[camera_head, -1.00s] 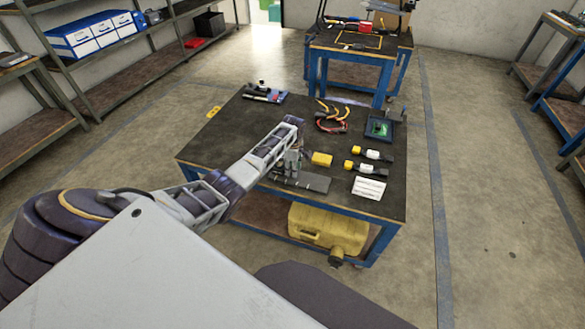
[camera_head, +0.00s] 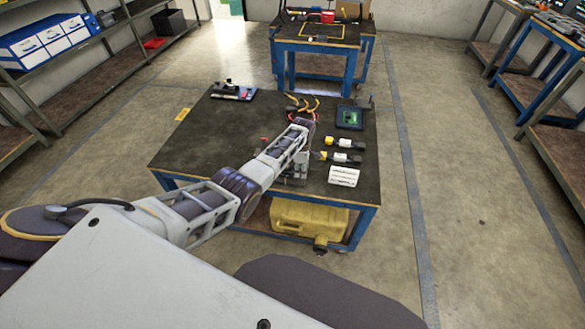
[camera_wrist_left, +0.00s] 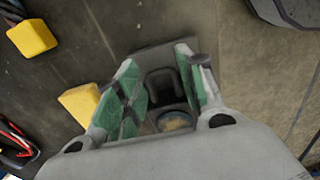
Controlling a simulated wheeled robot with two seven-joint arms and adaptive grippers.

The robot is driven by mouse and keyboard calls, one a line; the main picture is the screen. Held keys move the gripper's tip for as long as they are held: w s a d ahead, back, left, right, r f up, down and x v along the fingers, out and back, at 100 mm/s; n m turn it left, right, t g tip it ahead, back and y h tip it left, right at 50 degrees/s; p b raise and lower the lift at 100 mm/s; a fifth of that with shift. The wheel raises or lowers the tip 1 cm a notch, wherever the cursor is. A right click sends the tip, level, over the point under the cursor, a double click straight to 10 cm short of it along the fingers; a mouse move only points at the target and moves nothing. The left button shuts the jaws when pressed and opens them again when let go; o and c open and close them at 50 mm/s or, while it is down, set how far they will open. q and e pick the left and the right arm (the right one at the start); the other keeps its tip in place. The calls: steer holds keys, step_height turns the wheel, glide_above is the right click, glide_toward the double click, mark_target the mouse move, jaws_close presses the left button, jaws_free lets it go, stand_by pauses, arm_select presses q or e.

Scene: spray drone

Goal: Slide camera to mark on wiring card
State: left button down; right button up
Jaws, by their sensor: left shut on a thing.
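My left gripper (camera_head: 295,174) is over the near edge of the dark-topped table (camera_head: 205,150). In the left wrist view its green-padded fingers (camera_wrist_left: 165,95) are shut on a dark thing (camera_wrist_left: 162,84), seemingly the camera, with a round brownish part (camera_wrist_left: 175,122) low between the fingers. It is mostly hidden by the gripper in the head view. A white printed card (camera_head: 344,176), likely the wiring card, lies to the right of the gripper, apart from it. Its mark is too small to make out. My right gripper is not in view.
Two yellow-and-white pieces (camera_head: 345,143) lie behind the card. A green-screened device (camera_head: 349,117) and wires (camera_head: 299,103) are farther back. A yellow case (camera_head: 308,219) sits on the lower shelf.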

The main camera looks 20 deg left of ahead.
arm_select(q)
steer(key=shift+d, duration=0.4)
steer(key=c, duration=0.9)
jaws_free()
steer(key=shift+w+d, duration=0.1)
steer(key=shift+d, duration=0.05)
steer(key=shift+r, duration=1.05)
step_height(320, 180, up, 10)
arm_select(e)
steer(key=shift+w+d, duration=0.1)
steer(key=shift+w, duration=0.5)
arm_select(q)
steer(key=shift+f, duration=0.1)
